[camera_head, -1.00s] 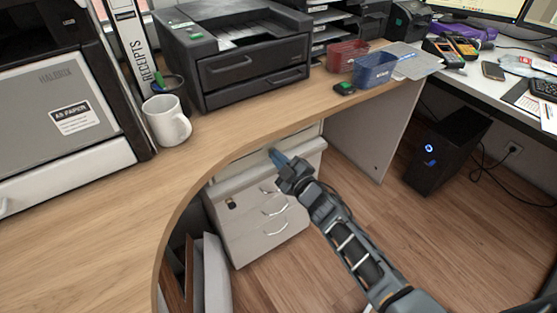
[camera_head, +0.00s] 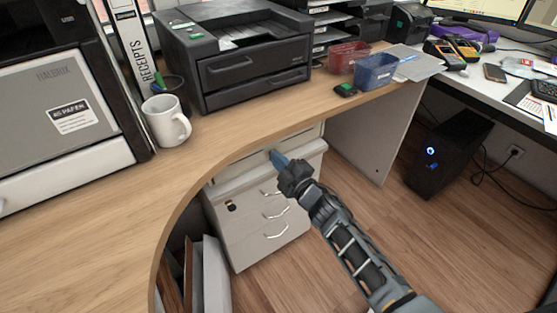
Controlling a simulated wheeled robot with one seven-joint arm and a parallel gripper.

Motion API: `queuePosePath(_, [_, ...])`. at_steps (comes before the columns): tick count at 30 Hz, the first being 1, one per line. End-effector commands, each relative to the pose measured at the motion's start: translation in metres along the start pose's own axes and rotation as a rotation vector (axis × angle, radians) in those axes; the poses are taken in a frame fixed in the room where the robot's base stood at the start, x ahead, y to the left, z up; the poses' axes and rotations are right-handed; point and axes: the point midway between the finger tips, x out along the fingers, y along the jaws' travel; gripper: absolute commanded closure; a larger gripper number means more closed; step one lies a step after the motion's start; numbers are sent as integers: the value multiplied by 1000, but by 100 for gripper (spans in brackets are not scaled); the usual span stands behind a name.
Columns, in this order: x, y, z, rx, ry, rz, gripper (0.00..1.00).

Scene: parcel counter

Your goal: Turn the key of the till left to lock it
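The till appears to be the pale unit (camera_head: 228,176) under the counter's curved edge, above the drawers; its key and lock are not visible, hidden behind my gripper or too small to tell. My gripper (camera_head: 276,156) reaches in from the lower right, its blue-tipped fingers at the front of the pale unit. Its fingers look close together, but I cannot tell whether they are shut or hold anything.
A wooden counter (camera_head: 95,215) curves above the gripper. Below is a drawer cabinet (camera_head: 250,235) with several handles and a small dark lock. A white mug (camera_head: 163,122), a printer (camera_head: 240,60) and red (camera_head: 345,57) and blue (camera_head: 375,72) bins stand on the counter.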

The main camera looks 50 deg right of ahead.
Motion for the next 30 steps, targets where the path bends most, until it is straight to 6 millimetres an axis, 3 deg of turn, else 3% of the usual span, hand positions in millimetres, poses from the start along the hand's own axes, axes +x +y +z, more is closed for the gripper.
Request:
queuePosePath(1, [0, -1, 0, 0, 0, -2, 100])
queuePosePath(9, [0, -1, 0, 1, 0, -1, 71])
queuePosePath(20, [-8, -1, 1, 0, 0, -1, 70])
queuePosePath(30, [-58, -2, 1, 1, -1, -2, 70])
